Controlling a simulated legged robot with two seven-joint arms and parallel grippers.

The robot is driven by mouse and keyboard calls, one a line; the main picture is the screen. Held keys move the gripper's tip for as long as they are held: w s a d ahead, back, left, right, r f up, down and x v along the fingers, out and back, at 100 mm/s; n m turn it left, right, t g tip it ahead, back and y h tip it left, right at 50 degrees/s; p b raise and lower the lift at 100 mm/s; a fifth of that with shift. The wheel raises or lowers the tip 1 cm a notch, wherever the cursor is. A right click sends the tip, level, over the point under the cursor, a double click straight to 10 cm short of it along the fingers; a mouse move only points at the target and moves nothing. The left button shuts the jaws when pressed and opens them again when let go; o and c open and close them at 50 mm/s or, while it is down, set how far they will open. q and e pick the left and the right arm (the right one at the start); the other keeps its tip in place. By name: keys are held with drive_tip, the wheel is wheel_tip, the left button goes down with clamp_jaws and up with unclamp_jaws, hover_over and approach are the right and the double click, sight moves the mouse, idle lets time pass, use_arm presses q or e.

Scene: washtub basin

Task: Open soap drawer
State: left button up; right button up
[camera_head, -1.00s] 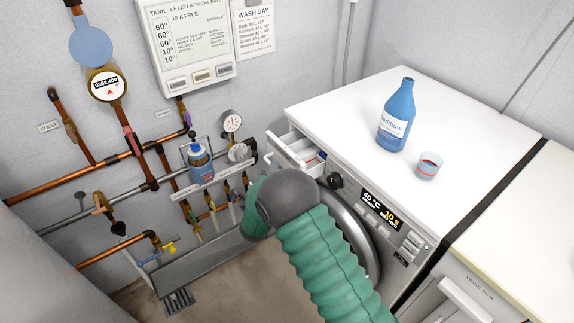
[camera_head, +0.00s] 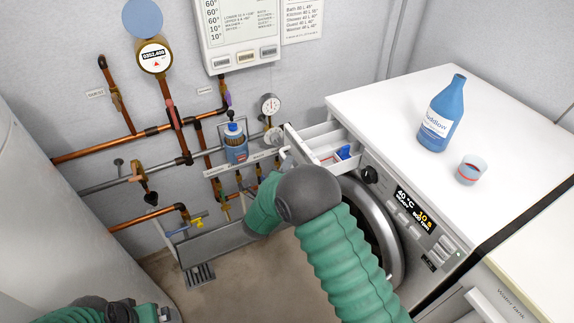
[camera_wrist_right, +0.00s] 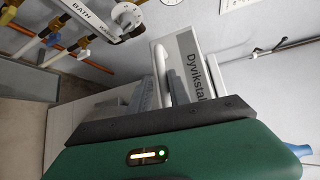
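The soap drawer (camera_head: 322,137) is pulled out from the top left of the washing machine's front. Its white tray shows compartments, with a blue part inside. My right gripper (camera_head: 288,160) is at the drawer's front, mostly hidden behind my wrist. In the right wrist view the drawer front (camera_wrist_right: 190,68) carries the lettering "Dyvikstal", and a white rounded handle bar (camera_wrist_right: 158,73) stands close in front of my gripper's dark palm. The fingers overlap with the handle there, and I cannot tell whether they are closed on it. My left arm shows at the bottom left; its fingers are not visible.
The washing machine (camera_head: 395,100) has a blue bottle (camera_head: 441,115) and a small cup (camera_head: 470,170) on top. Copper pipes, valves and a blue canister (camera_head: 235,145) are on the wall left of the drawer. Floor is bare below.

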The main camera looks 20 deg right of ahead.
drive_tip(key=shift+o, duration=0.8)
drive_tip(key=shift+w, duration=0.1)
drive_tip(key=shift+r, duration=0.1)
drive_tip(key=p+v, duration=0.2)
drive_tip(key=v, duration=1.5)
drive_tip(key=shift+w+d, duration=0.1)
drive_tip(key=shift+w, duration=0.05)
